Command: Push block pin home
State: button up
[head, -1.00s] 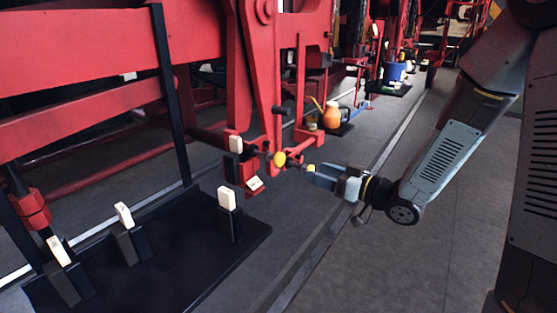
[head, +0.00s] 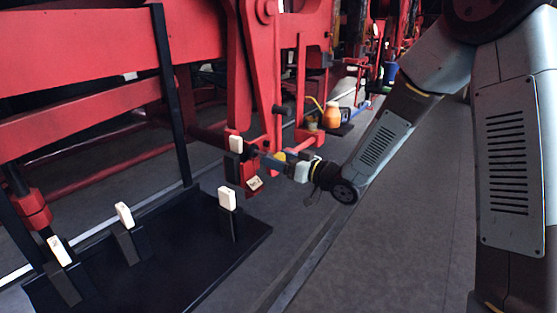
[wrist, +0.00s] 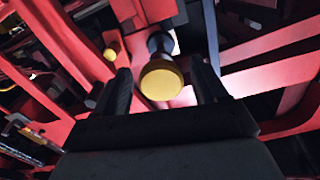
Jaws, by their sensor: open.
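In the wrist view a pin with a round yellow head (wrist: 161,80) points toward me, its dark shaft (wrist: 160,43) running back to a red part. The head lies between the two dark fingers of my gripper (wrist: 162,72), which are open with a gap on each side. In the head view my gripper (head: 271,162) reaches in from the right, close to a red block (head: 251,172) with white tags. A yellow knob (head: 280,156) shows there, partly hidden by my gripper. I cannot tell how deep the pin sits.
A smaller yellow knob (wrist: 110,54) is left of the pin in the wrist view. Red frame bars surround the spot. A black base plate (head: 190,275) with several white-tagged posts stands at front left. An orange container (head: 331,114) stands behind. The floor at right is clear.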

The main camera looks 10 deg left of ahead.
jog(key=shift+a, duration=0.15)
jog(key=shift+w, duration=0.15)
grip_shut()
dwell(0.6)
